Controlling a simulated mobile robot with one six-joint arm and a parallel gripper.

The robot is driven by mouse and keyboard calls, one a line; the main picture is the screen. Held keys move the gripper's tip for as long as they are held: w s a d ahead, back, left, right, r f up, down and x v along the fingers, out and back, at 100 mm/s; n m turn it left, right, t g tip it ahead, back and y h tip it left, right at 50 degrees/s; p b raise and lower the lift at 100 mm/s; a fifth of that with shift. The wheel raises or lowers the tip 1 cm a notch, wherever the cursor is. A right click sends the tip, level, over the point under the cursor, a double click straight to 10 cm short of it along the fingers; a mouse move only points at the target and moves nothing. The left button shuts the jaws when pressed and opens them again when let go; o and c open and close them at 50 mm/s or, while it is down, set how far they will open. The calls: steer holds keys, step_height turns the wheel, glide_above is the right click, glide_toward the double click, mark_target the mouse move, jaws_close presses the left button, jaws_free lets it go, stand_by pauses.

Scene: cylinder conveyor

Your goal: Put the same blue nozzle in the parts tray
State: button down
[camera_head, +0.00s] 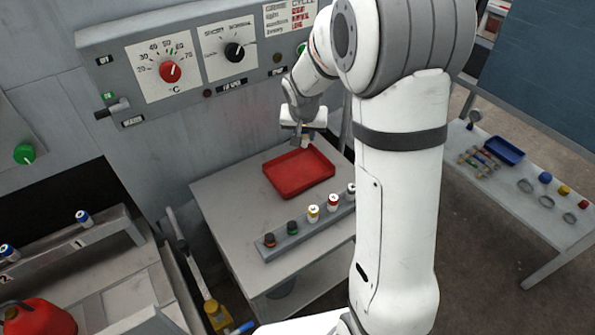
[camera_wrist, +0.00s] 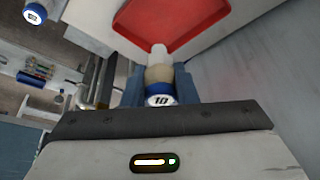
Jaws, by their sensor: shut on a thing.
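In the wrist view, the nozzle has a blue base marked 10, a tan middle and a pale tip, and sits between my two fingers (camera_wrist: 160,86). Its tip overlaps the rim of the tray (camera_wrist: 140,42) in the picture; the height of the gap is hard to tell. The visible tray floor is empty. In the head view the nozzle is small and partly hidden by my gripper.
A grey rack (camera_head: 290,241) with several coloured cylinders stands in front of the tray on the grey table (camera_head: 222,208). A control panel (camera_head: 205,70) is on the wall close behind my gripper. Blue-and-white cylinders (camera_head: 83,217) sit on the left conveyor. Another table (camera_head: 500,190) is at right.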

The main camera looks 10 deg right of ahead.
step_height(320, 180, down, 6)
steer(key=w+r+n+b, duration=0.1)
steer(key=w+n+b, duration=0.1)
steer(key=b, duration=0.6)
steer(key=y, duration=0.1)
glide_above(303, 173)
steer(key=s, duration=0.2)
steer(key=shift+n, duration=0.3)
step_height(303, 173, down, 11)
steer(key=shift+s+a+r, duration=0.1)
steer(key=shift+s+a, duration=0.05)
steer(key=shift+f+b, duration=0.2)
steer(key=shift+b, duration=0.2)
steer(key=c, duration=1.1)
jaws_free()
steer(key=shift+c, duration=0.2)
